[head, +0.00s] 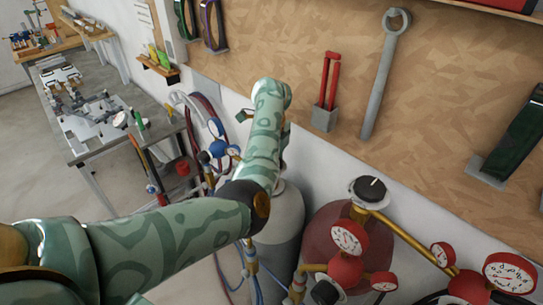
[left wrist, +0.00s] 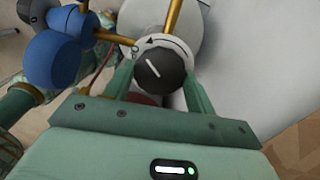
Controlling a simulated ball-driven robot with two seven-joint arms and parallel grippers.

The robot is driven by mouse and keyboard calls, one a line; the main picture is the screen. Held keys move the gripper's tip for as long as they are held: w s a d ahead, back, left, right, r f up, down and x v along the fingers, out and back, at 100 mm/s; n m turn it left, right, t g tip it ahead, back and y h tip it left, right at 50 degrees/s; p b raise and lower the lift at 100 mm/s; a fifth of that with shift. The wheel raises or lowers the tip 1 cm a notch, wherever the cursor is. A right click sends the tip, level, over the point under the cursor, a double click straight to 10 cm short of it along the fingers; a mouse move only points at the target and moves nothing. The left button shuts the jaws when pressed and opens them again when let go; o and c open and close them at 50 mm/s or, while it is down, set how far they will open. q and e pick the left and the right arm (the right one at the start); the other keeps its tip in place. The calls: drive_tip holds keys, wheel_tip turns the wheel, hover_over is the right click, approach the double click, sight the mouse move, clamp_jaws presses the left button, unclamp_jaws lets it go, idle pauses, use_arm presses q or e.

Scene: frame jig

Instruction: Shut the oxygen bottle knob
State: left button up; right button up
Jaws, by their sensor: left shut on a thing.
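The oxygen bottle knob (left wrist: 163,70) is black with a white pointer line, set on a pale round dial with a black mark. My left gripper (left wrist: 160,76) has one finger on each side of the knob and is shut on it. The pointer line slants to the upper left in the left wrist view. The grey oxygen bottle (head: 282,222) stands below my left arm in the head view, where the arm hides the knob. A blue regulator (head: 217,148) is beside it and also shows in the left wrist view (left wrist: 60,52). My right gripper is not in view.
A dark red bottle (head: 325,240) with its own black knob (head: 370,188) and red gauges (head: 348,237) stands close on the right. A tool board (head: 440,110) is on the wall behind. A workbench (head: 100,150) is at the left, with open floor beside it.

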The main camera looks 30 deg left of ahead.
use_arm(q)
drive_tip(key=m+p, duration=0.1)
drive_tip(key=m, duration=0.2)
drive_tip(key=shift+r+m, duration=0.15)
drive_tip(key=shift+m, duration=0.15)
drive_tip(key=m+p, duration=0.1)
drive_tip(key=m, duration=0.2)
drive_tip(key=shift+m, duration=0.3)
drive_tip(key=m+p, duration=0.1)
drive_tip(key=m, duration=0.2)
drive_tip(key=shift+m+p, duration=0.4)
drive_tip(key=m+p, duration=0.2)
drive_tip(key=m, duration=0.2)
drive_tip(key=shift+r, duration=0.1)
drive_tip(key=m+p, duration=0.2)
drive_tip(key=m, duration=0.2)
drive_tip(key=shift+w, duration=0.1)
drive_tip(key=m+p, duration=0.1)
drive_tip(key=m, duration=0.2)
drive_tip(key=shift+m+p, duration=0.4)
drive_tip(key=m+p, duration=0.1)
drive_tip(key=m, duration=0.2)
drive_tip(key=shift+p, duration=0.3)
drive_tip(key=shift+m+p, duration=0.6)
drive_tip(key=shift+m, duration=0.9)
